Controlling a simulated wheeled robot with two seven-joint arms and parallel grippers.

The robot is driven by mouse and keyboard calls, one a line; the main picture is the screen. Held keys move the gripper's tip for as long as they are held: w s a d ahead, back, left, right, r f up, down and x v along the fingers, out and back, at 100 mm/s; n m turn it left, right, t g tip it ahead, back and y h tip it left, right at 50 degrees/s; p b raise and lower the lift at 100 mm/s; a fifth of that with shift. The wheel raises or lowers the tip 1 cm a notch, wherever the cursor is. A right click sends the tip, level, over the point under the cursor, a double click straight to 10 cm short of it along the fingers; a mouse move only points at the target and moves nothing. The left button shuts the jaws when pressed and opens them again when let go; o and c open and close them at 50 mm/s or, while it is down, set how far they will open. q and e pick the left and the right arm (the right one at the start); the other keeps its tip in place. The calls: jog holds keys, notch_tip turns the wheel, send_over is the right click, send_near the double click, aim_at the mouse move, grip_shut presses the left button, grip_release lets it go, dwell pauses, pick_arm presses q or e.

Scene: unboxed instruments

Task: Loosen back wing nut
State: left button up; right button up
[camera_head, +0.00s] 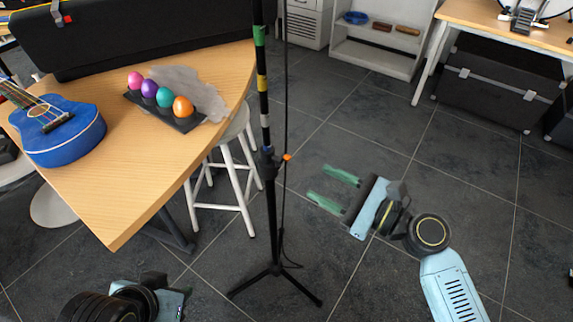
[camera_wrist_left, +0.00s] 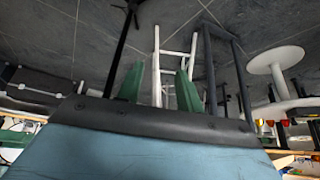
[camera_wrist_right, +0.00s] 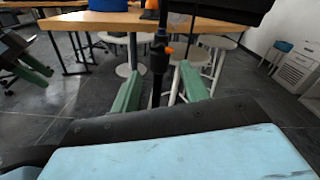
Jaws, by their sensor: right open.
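A black stand (camera_head: 271,200) with coloured bands stands upright on a tripod base. A small orange wing nut (camera_head: 287,157) sticks out to the right of its black collar (camera_head: 267,158). In the right wrist view the orange nut (camera_wrist_right: 168,50) shows beside the collar, between and beyond my fingertips. My right gripper (camera_head: 317,181) is open and empty, to the right of the stand and a little below the nut, apart from both. My left gripper (camera_wrist_left: 158,82) is open and empty; its fingers show only in the left wrist view, with a dark stand leg (camera_wrist_left: 122,45) beyond.
A wooden table (camera_head: 110,215) holds a blue ukulele (camera_head: 62,130), a black case (camera_head: 130,35) and a dark tray of egg-shaped shakers (camera_head: 183,106). White stools (camera_head: 243,190) stand between table and stand. A thin cable runs along the pole. The floor right of the stand is open.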

aim_at(281, 163)
jog(key=b+x, duration=0.1)
jog(key=x, duration=0.8)
jog(key=shift+f+b, duration=0.15)
jog(key=shift+b, duration=0.2)
pick_arm(q)
jog(key=w+d+r+t+h, duration=0.1)
jog(key=w+d+r+t, duration=0.2)
jog(key=w+r+t, duration=0.2)
jog(key=shift+w+d+t+h, duration=0.15)
jog(key=shift+w+t+h, duration=0.15)
jog(key=shift+w, duration=0.85)
pick_arm(e)
jog(key=shift+w+a, duration=0.3)
jog(key=shift+a, duration=0.05)
jog(key=shift+c, duration=0.5)
jog(key=c, duration=0.6)
